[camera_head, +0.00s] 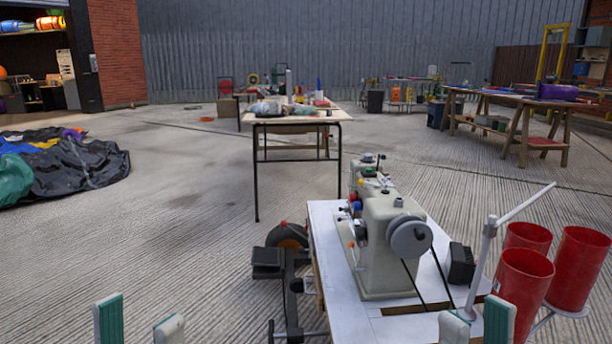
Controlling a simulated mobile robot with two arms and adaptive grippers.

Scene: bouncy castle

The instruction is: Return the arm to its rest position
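My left gripper (138,322) shows at the bottom left edge, with two teal-and-white fingertips apart and nothing between them. My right gripper (477,325) shows at the bottom right, its fingertips also apart, with a narrower gap and no held thing visible. In the picture it overlaps the front right corner of the white sewing table (345,312). Whether it touches the table cannot be told. Both arms behind the fingertips are out of view.
A cream sewing machine (378,255) stands on the white table. Red cylindrical bins (578,268) stand at right, beside a pale angled rod (485,255). A cluttered table (340,114) stands behind. Dark crumpled fabric (80,170) lies at left.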

